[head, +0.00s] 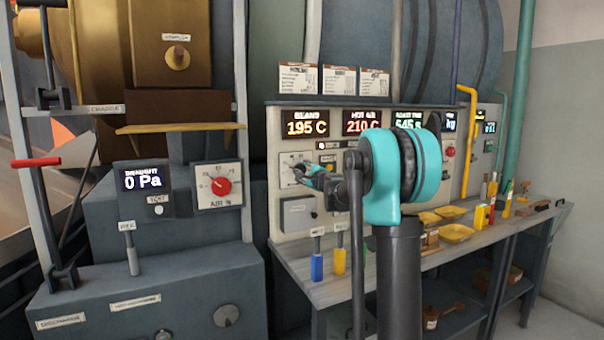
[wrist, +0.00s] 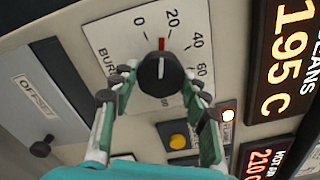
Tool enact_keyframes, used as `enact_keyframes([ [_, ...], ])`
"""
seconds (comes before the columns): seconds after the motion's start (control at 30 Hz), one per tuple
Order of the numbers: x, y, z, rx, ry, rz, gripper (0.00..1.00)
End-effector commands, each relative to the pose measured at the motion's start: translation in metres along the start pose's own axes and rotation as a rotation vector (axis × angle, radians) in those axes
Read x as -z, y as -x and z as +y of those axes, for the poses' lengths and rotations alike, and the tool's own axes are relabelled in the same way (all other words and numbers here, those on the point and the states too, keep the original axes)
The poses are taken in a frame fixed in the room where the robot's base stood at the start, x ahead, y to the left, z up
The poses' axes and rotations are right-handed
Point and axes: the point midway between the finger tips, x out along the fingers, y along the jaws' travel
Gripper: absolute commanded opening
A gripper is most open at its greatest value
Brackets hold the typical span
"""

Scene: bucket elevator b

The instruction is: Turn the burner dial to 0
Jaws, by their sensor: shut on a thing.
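The burner dial (wrist: 160,76) is a round black knob on a white scale plate (wrist: 112,45) marked 0, 20, 40, 60 and on. Its red pointer mark faces the top of the wrist view, close to the 20 and a little on the 0 side of it. My gripper (wrist: 161,86) has its dark fingertips on either side of the knob and is shut on it. In the head view my gripper (head: 306,174) is at the panel, in front of the burner plate (head: 289,160), and hides part of the dial.
A yellow button (wrist: 178,141) and a lit lamp (wrist: 228,115) sit beside the dial. A drawer-like OFFSET panel (wrist: 42,108) with a black knob is on the other side. Below the panel is a bench (head: 345,288) with blue and yellow handles and yellow trays.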

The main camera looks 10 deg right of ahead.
Motion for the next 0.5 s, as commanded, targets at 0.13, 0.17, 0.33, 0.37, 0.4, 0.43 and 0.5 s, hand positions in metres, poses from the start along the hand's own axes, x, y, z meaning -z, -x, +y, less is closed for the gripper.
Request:
enact_keyframes([
  [0.13,-0.0006,-0.0003,-0.0005,0.0,0.132,-0.001,0.17],
  [0.17,-0.0006,-0.0003,-0.0006,0.0,0.158,-0.001,0.17],
  [0.33,-0.0008,-0.0003,-0.0008,0.0,0.288,-0.001,0.17],
  [0.37,-0.0008,-0.0003,-0.0009,0.0,0.309,-0.001,0.17],
  [0.4,-0.0009,-0.0003,-0.0009,0.0,0.334,-0.001,0.17],
  [0.43,-0.0009,-0.0003,-0.0009,0.0,0.351,-0.001,0.17],
  [0.5,-0.001,-0.0003,-0.001,0.0,0.387,-0.001,0.17],
])
